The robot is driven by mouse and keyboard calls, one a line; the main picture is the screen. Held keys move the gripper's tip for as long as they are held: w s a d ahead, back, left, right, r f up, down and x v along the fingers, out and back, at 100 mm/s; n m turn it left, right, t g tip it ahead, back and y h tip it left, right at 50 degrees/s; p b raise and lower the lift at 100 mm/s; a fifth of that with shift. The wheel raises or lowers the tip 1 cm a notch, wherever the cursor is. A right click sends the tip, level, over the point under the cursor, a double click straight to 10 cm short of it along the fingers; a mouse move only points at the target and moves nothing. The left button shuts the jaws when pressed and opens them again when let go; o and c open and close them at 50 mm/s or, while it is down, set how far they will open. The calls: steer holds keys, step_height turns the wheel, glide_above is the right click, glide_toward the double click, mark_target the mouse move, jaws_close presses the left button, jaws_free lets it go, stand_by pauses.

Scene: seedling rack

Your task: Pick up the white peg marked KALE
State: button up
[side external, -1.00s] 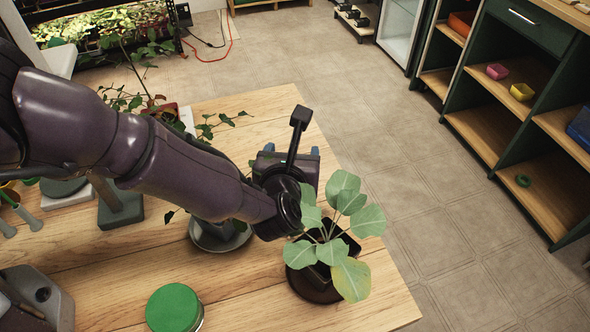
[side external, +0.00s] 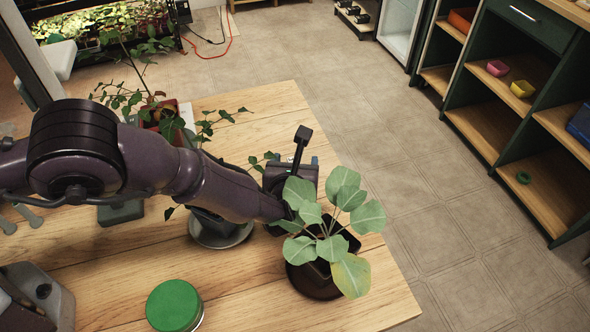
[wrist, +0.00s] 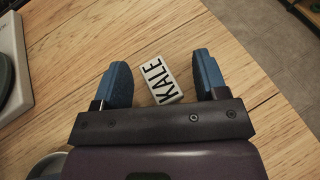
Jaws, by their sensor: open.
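The white peg marked KALE (wrist: 163,84) lies on the wooden table in the wrist view, its black letters facing up. My gripper (wrist: 162,78) is open, with one blue finger on each side of the peg and a gap to each. The peg cannot be seen in the side view.
The broad-leaved plant (side external: 335,225) in a dark pot stands close in front of my gripper. A green-lidded jar (side external: 174,306) is at the front. A trailing plant in a red pot (side external: 150,118) stands at the back left. The table's right edge is near.

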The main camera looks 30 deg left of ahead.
steer(key=shift+c, duration=0.4)
steer(key=c, duration=1.1)
steer(key=shift+r, duration=0.1)
